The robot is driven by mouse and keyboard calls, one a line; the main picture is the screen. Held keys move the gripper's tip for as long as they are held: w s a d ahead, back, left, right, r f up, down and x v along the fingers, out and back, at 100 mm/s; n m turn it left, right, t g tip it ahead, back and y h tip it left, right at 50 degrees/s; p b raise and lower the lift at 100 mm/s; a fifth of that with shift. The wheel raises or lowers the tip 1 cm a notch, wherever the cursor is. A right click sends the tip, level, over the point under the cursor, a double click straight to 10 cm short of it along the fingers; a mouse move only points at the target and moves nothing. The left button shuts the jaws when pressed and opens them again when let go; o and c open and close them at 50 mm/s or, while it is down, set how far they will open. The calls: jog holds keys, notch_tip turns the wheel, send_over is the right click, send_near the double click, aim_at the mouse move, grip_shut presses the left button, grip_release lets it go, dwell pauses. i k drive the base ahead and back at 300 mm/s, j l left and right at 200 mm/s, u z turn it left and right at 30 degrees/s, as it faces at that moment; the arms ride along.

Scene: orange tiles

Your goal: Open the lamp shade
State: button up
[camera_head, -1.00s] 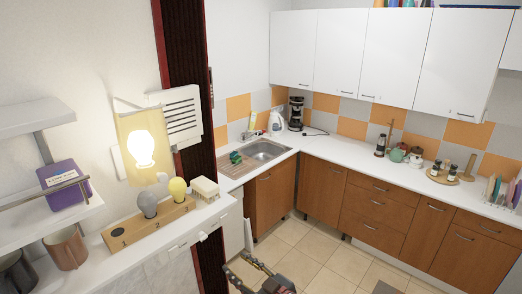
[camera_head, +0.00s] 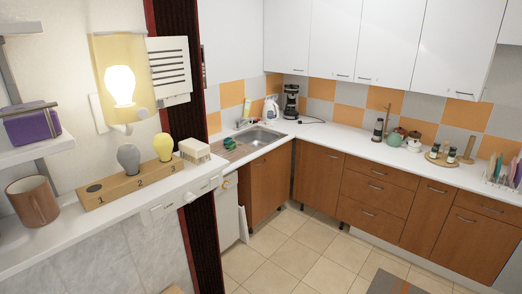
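The wall lamp has a pale yellow, see-through shade (camera_head: 118,48) with a glowing bulb (camera_head: 121,86) showing through it. It hangs on the wall at the upper left, above a white shelf. A small round knob (camera_head: 143,112) shows near the shade's lower right edge. I cannot tell whether the shade stands open or shut. My gripper is not in view.
A wooden block (camera_head: 130,184) numbered 1 to 3 stands on the white shelf (camera_head: 60,232) below the lamp, holding a grey bulb (camera_head: 128,157) and a yellow bulb (camera_head: 163,146). A brown mug (camera_head: 33,202) stands at left. Open tiled floor (camera_head: 290,245) lies at the lower middle.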

aim_at(142, 113)
jog(key=u, duration=1.3)
